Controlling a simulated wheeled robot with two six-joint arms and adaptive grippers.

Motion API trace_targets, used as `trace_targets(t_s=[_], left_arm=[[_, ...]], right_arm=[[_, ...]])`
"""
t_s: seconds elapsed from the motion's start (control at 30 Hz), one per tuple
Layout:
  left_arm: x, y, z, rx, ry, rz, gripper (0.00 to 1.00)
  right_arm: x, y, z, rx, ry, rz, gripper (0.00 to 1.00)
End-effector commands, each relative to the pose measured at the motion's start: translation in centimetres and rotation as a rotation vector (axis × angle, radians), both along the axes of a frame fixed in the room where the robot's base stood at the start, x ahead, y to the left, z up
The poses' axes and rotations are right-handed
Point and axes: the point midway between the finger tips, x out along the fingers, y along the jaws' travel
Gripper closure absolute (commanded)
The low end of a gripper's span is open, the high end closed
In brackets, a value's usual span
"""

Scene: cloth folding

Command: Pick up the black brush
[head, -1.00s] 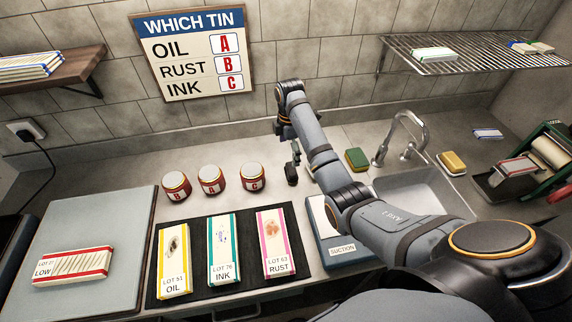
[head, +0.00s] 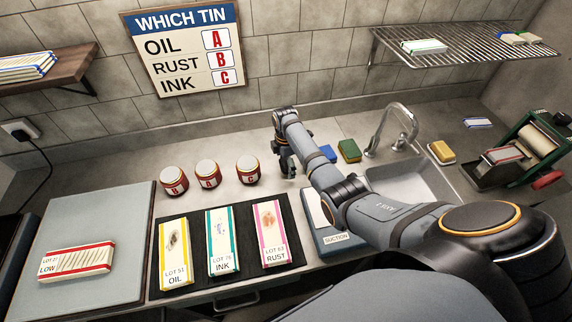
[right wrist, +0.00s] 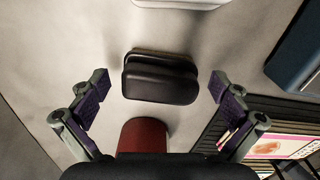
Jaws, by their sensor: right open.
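The black brush (right wrist: 160,78) lies on the worktop in the right wrist view, with a rounded, dark block shape. My right gripper (right wrist: 159,84) is open, one finger on each side of the brush and apart from it. In the head view the right gripper (head: 288,172) is low over the worktop, just right of the tin marked C (head: 247,171). The brush cannot be made out there behind the gripper. My left gripper is not in view.
A red tin (right wrist: 145,134) is close to the brush in the right wrist view. Tins B (head: 174,181) and A (head: 208,174) stand further left.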

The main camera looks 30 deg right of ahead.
Motion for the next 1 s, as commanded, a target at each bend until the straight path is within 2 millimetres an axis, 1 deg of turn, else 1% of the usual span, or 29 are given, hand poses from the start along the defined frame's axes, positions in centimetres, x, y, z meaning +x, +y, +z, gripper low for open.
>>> trace_targets(t_s=[0.07, 0.4, 0.5, 0.7, 0.8, 0.87, 0.97, 1.0], left_arm=[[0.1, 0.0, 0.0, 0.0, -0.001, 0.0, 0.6], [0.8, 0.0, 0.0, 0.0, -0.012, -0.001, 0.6], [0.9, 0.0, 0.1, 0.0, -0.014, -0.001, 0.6], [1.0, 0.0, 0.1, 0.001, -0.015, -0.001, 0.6], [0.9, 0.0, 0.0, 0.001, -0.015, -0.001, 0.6], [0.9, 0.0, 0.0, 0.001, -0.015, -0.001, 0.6], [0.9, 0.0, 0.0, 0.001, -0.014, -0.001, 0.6], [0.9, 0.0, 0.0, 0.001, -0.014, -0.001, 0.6]], right_arm=[[0.0, 0.0, 0.0, 0.0, 0.0, 0.0, 0.0], [0.0, 0.0, 0.0, 0.0, 0.0, 0.0, 0.46], [0.0, 0.0, 0.0, 0.0, 0.0, 0.0, 0.58], [0.0, 0.0, 0.1, 0.001, 0.0, 0.0, 0.58], [0.0, 0.0, 0.4, 0.001, 0.0, 0.0, 0.58], [0.1, 0.0, 0.9, 0.001, -0.002, 0.0, 0.58], [0.2, 0.0, 2.4, 0.001, -0.004, 0.0, 0.58], [0.2, 0.0, 3.2, 0.0, -0.005, 0.0, 0.58]])
